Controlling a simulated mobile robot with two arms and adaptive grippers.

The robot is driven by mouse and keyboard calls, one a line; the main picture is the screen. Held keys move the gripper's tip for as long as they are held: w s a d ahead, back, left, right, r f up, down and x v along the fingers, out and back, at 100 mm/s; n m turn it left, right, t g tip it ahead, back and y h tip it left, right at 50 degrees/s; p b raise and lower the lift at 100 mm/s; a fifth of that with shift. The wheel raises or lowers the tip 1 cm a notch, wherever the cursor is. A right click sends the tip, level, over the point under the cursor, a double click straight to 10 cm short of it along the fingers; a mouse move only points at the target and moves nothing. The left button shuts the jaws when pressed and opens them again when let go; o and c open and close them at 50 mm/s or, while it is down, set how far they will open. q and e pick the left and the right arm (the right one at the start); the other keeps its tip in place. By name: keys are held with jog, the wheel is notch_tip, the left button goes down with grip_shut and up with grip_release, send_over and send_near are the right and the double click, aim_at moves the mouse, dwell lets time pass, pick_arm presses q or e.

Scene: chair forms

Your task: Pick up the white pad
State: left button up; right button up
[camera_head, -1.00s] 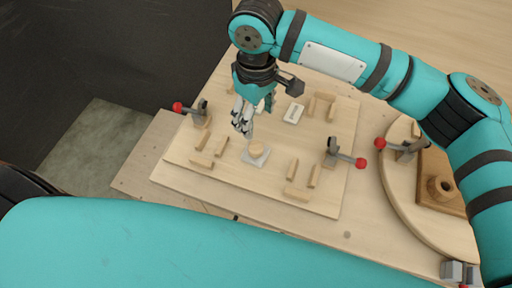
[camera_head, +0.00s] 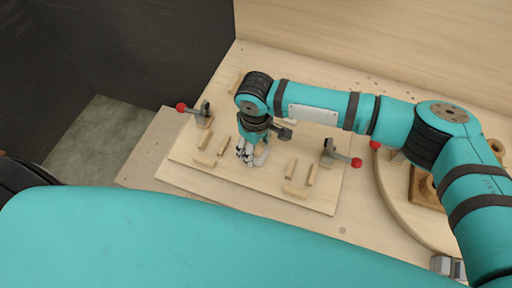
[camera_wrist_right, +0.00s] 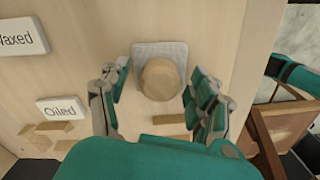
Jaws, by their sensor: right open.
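The white pad (camera_wrist_right: 160,48) is a thin pale square with a round wooden knob (camera_wrist_right: 160,80) on it. It lies flat on the wooden board (camera_head: 328,185). In the head view only a sliver of the pad (camera_head: 262,157) shows beside my right gripper (camera_head: 246,155), which hides the rest. In the right wrist view my open right gripper (camera_wrist_right: 157,75) has fingers on both sides of the pad and knob, with a gap on each side. Nothing is held. My left gripper is out of view.
Toggle clamps with red knobs stand at the board's left (camera_head: 204,112) and right (camera_head: 330,153). Several small wooden blocks (camera_head: 297,190) surround the pad. White tags reading "Oiled" (camera_wrist_right: 62,108) and "Waxed" (camera_wrist_right: 22,37) lie nearby. A round wooden plate (camera_head: 400,205) is to the right.

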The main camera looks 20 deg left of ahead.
jog(key=shift+c, duration=0.2)
jog(key=c, duration=1.2)
jog(key=shift+r, duration=0.1)
jog(key=shift+r+b, duration=0.35)
jog(key=shift+r, duration=0.15)
notch_tip(320, 180, up, 2)
jog(key=shift+r+b, duration=0.15)
jog(key=shift+b, duration=0.4)
jog(key=s+a+r+b, duration=0.1)
jog(key=s+a+b, duration=0.2)
jog(key=s, duration=1.1)
jog(key=shift+s+a+r+b, duration=0.3)
jog(key=shift+a+b, duration=0.05)
jog(key=shift+a, duration=1.5)
